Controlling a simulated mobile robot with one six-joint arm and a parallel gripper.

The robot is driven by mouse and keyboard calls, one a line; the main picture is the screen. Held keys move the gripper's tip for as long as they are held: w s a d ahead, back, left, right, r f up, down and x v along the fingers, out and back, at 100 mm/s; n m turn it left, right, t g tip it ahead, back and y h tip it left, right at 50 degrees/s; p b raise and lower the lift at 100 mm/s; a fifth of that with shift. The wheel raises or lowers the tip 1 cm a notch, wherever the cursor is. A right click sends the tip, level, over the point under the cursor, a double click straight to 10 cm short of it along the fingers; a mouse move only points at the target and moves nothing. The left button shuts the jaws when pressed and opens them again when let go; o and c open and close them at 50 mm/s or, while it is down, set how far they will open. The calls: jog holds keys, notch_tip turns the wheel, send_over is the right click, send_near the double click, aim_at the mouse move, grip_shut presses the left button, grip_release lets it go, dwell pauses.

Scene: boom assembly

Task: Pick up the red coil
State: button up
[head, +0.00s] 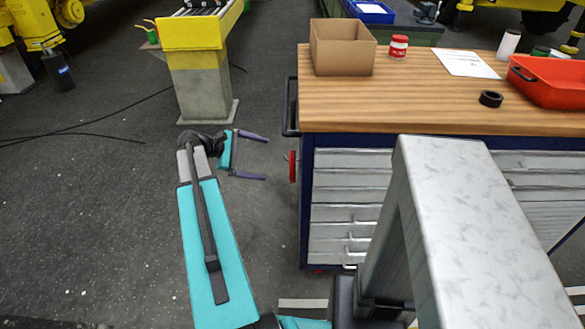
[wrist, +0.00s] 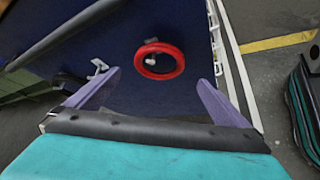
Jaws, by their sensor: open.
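The red coil (head: 292,166) hangs on the dark blue left side of the workbench cabinet and shows almost edge-on in the head view. In the wrist view it is a red ring (wrist: 160,75) against the blue panel, with a small pale peg or hook (wrist: 152,62) inside its opening. My gripper (head: 266,159) is open and empty, with its two purple fingers pointing at the panel. In the wrist view my gripper (wrist: 158,77) has the coil beyond and between its fingertips. A gap separates the fingertips from the coil in the head view.
A dark bar handle (head: 289,106) juts from the bench side above the coil. The wooden benchtop (head: 440,110) holds a cardboard box (head: 342,55), a red-lidded jar (head: 398,47), a black ring (head: 490,99) and a red tray (head: 550,95). A yellow-topped pillar (head: 200,80) stands behind my gripper.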

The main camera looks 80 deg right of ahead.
aim_at(292, 166)
jog(key=x, duration=0.6)
jog(key=shift+s+d, duration=0.15)
jog(key=shift+s, duration=0.1)
jog(key=shift+f, duration=0.15)
jog(key=p+x, duration=0.1)
jog(key=x, duration=0.4)
jog(key=shift+d, duration=0.15)
jog(key=shift+c, duration=0.3)
jog(key=c, duration=0.9)
jog(key=shift+o, duration=0.2)
